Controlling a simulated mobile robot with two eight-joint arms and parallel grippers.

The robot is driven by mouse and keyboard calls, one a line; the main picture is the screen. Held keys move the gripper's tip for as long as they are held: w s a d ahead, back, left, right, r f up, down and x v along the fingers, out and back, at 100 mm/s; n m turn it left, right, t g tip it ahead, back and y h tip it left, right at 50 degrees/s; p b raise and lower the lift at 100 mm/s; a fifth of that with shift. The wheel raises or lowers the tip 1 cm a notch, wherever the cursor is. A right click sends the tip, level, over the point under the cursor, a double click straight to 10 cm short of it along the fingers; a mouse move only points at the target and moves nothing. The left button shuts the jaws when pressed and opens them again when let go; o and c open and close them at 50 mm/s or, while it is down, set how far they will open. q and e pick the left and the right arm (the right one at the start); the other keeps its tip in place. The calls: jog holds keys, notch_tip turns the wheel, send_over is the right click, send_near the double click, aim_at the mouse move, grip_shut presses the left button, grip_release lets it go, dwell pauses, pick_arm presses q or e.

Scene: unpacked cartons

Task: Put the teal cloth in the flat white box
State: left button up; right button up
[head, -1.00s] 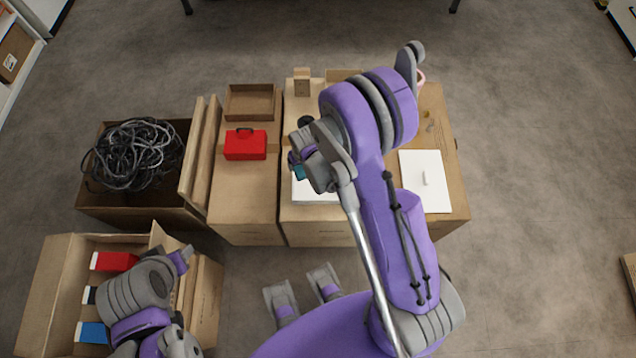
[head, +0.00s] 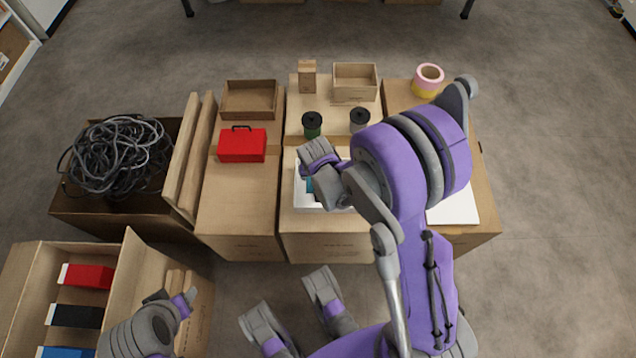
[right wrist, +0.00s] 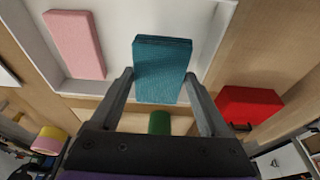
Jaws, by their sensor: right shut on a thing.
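The teal cloth (right wrist: 162,70) is a folded block held between the two fingers of my right gripper (right wrist: 158,88). In the head view a sliver of the teal cloth (head: 309,186) shows below the right gripper (head: 318,168). The flat white box (head: 300,199) lies on a carton, partly hidden by my right arm. In the right wrist view the cloth is over the white box (right wrist: 112,86); I cannot tell if it touches the floor. A pink folded cloth (right wrist: 75,44) lies inside the box. My left gripper (head: 176,299) is at lower left, away from the box.
A red toolbox (head: 242,145) stands left of the white box. Behind the box are a green spool (head: 312,125), a grey spool (head: 360,120) and an open carton (head: 355,82). A cable-filled carton (head: 75,205) is at left.

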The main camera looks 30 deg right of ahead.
jog(key=shift+f+b, duration=0.55)
jog(key=shift+f, duration=1.4)
jog(key=shift+f, duration=0.1)
jog(key=o, duration=1.3)
